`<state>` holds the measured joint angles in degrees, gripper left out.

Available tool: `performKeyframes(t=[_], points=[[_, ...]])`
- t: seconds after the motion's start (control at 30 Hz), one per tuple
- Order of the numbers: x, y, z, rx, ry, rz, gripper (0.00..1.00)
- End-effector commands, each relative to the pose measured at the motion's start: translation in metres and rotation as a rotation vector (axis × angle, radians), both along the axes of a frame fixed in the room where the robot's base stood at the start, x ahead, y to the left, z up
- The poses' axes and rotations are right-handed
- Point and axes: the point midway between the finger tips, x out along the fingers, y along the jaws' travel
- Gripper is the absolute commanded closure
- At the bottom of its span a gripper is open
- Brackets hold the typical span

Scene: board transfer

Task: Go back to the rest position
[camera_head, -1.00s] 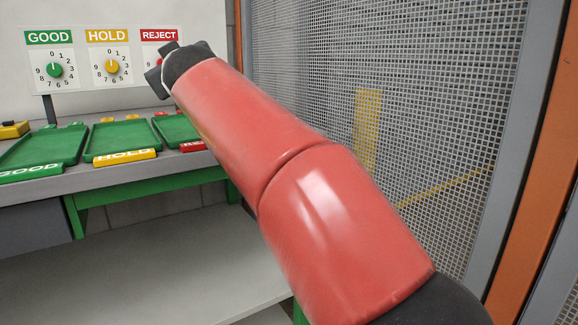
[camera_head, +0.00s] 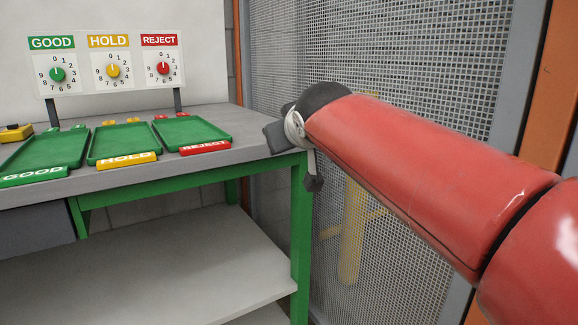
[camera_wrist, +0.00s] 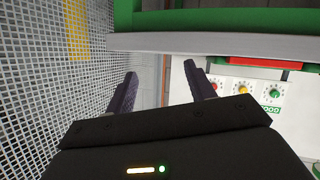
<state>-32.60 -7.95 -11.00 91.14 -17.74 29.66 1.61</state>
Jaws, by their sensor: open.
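My gripper (camera_wrist: 159,88) is open and empty in the wrist view, its two dark fingers apart. In the head view my red arm reaches in from the right, and the dark wrist end is by the right front corner of the bench (camera_head: 255,140). The fingers are mostly hidden in the head view. The bench edge also shows near the top of the wrist view (camera_wrist: 200,43).
Green trays labelled GOOD (camera_head: 40,152), HOLD (camera_head: 122,140) and REJECT (camera_head: 190,130) stand on the bench. Behind them is a dial panel (camera_head: 108,88). A mesh fence (camera_head: 400,60) stands on the right. A yellow-topped item (camera_head: 14,133) sits at far left.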

Motion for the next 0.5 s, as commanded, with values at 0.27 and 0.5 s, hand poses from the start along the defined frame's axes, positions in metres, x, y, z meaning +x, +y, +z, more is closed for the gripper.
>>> performKeyframes(t=[0.27, 0.5], points=[[-0.131, -0.116, -0.125, 0.062, 0.381, -0.214, 0.46], [-0.239, -0.148, -0.223, 0.111, 0.628, -0.356, 0.46]])
